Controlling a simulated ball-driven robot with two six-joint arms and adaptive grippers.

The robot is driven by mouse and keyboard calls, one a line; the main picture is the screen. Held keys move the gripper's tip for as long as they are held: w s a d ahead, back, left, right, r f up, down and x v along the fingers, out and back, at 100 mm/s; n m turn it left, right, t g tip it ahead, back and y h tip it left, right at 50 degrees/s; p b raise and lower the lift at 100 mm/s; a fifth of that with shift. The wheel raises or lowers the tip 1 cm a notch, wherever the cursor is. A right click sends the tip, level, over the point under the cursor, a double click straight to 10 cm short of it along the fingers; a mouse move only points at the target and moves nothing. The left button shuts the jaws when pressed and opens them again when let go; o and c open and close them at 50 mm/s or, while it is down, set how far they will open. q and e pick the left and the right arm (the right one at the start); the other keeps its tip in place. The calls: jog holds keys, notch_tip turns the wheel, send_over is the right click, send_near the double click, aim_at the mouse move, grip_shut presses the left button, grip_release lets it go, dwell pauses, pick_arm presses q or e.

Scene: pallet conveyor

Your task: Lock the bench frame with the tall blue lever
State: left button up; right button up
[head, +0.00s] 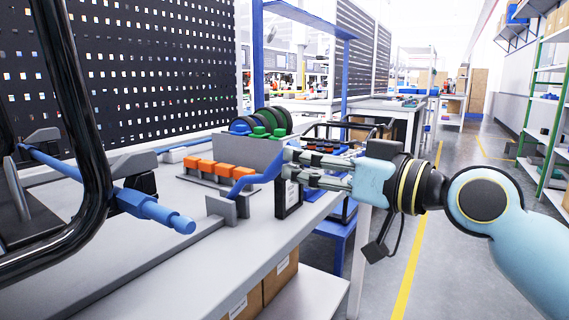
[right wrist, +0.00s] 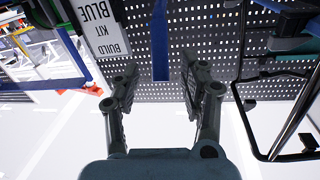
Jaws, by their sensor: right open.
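The tall blue lever (head: 257,179) rises at a slant from a grey bracket (head: 226,206) on the bench, its upper end by my right gripper (head: 289,163). In the right wrist view, the lever (right wrist: 160,45) stands between the two spread fingers of my right gripper (right wrist: 160,82), with gaps on both sides. The gripper is open and not closed on it. The bench frame of bent black tube (head: 82,120) stands at the left, with a blue rod (head: 155,210) across its foot. The frame's tube also shows in the right wrist view (right wrist: 262,135). My left gripper is not in view.
Orange blocks (head: 208,169) stand in a row behind the lever. A grey bin with green and blue parts (head: 248,150) is behind. The bench's front (head: 200,280) is clear.

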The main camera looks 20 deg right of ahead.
aim_at(256, 178)
jog(key=x, duration=0.4)
jog(key=shift+w+a, duration=0.25)
jog(key=shift+w, duration=0.15)
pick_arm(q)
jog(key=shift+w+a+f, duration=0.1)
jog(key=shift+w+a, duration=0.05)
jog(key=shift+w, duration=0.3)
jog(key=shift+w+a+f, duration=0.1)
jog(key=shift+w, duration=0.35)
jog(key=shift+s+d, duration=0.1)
pick_arm(e)
jog(key=c, duration=0.7)
grip_shut()
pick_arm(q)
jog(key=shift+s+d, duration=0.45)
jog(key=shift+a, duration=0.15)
